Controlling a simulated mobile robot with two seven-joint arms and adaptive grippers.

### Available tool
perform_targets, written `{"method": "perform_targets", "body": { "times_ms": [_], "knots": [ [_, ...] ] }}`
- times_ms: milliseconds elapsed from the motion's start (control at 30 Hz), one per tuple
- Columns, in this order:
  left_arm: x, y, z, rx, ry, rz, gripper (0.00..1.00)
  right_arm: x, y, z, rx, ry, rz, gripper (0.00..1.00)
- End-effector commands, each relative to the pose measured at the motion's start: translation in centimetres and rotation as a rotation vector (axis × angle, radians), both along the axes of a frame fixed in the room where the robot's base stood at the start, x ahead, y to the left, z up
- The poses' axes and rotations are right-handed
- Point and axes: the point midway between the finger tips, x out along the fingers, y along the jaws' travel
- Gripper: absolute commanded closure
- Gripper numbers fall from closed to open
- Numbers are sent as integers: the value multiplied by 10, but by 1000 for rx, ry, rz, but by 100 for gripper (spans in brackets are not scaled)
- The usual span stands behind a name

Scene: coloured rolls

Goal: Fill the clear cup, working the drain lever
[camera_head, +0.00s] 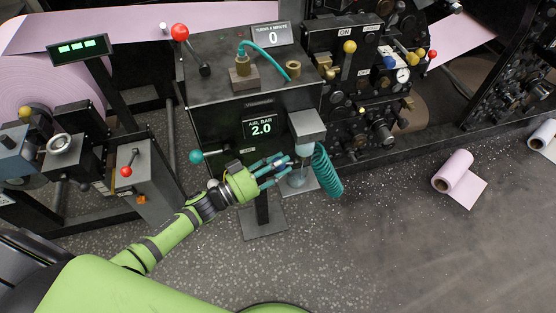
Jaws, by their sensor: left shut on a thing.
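My left gripper (275,170) reaches in from the lower left, its teal fingers shut around what looks like the clear cup (297,179). The cup is small, pale and see-through, partly hidden by the fingers. It is close below a grey block with a rounded clear bowl (305,148) on the machine's right side. I cannot tell if the cup touches the plate below, or how full it is. A lever with a teal ball (196,157) sticks out to the left from the front of the dark cabinet (215,125). My right gripper is out of view.
A coiled teal hose (326,172) hangs just right of the bowl. A display (261,129) reads AIR BAR 2.0. Red-ball levers stand at upper left (180,32) and on a grey box (126,171). A pink roll (455,175) lies on the open floor at right.

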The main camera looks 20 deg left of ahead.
Motion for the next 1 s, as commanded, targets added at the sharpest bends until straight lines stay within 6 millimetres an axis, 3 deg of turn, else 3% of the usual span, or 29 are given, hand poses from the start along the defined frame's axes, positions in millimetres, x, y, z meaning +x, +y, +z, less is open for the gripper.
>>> {"method": "perform_targets", "body": {
  "times_ms": [33,133,167,200,633,1000],
  "knots": [
    [4,1,9,-11,-18,3,98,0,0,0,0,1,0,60],
    [4,1,9,-12,-19,3,98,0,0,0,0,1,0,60],
    [4,1,9,-12,-19,3,53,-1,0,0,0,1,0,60],
    [4,1,9,-12,-19,3,42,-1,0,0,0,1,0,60],
    [-5,7,2,-4,-8,0,42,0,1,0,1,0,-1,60],
    [-61,56,-6,-4,-6,1,42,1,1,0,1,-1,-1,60]
  ]
}}
